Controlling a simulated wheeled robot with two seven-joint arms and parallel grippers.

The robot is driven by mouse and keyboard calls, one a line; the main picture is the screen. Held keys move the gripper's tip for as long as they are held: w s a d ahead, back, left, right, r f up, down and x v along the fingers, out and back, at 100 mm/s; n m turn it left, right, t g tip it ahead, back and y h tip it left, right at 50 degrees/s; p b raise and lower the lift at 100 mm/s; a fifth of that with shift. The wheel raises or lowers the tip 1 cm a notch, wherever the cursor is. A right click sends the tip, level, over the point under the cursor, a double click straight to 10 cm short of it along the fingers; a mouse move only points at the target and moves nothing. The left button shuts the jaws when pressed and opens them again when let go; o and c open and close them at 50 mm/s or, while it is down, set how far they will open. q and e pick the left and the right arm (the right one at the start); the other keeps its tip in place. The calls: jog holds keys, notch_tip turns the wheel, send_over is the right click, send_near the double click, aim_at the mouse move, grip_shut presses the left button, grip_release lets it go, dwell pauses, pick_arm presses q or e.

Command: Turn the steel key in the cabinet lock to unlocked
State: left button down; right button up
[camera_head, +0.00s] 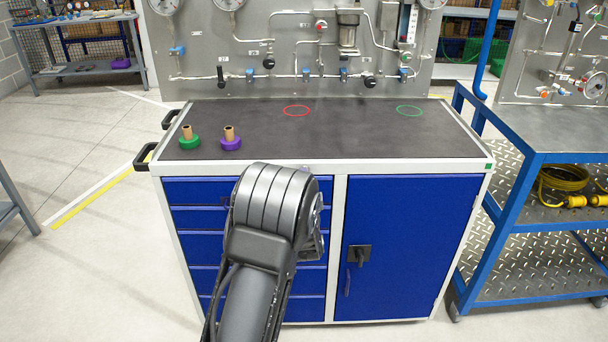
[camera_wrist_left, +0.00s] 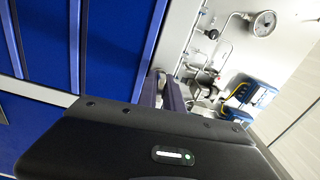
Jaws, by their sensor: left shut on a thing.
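The cabinet (camera_head: 341,250) has blue drawers on the left and a blue door (camera_head: 410,225) on the right, in a white frame. My left gripper (camera_wrist_left: 162,88) is mostly hidden behind my own arm in the head view, in front of the drawers beside the middle post. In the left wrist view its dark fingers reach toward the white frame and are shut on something. The steel key and its lock are not clearly visible; the fingers and wrist cover that spot. A black latch plate (camera_head: 359,256) sits on the door, apart from the gripper. My right gripper is out of view.
On the dark cabinet top (camera_head: 350,130) stand a green-based peg (camera_head: 189,140) and a purple-based peg (camera_head: 230,140). A red ring (camera_head: 296,110) and a green ring (camera_head: 409,110) are marked there. A gauge panel stands behind. A blue trolley (camera_head: 535,155) stands right.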

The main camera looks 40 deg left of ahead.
pick_arm(q)
jog(key=shift+m, duration=0.5)
jog(key=c, duration=1.5)
grip_release()
jog(key=v, duration=0.7)
jog(key=shift+s+d, duration=0.3)
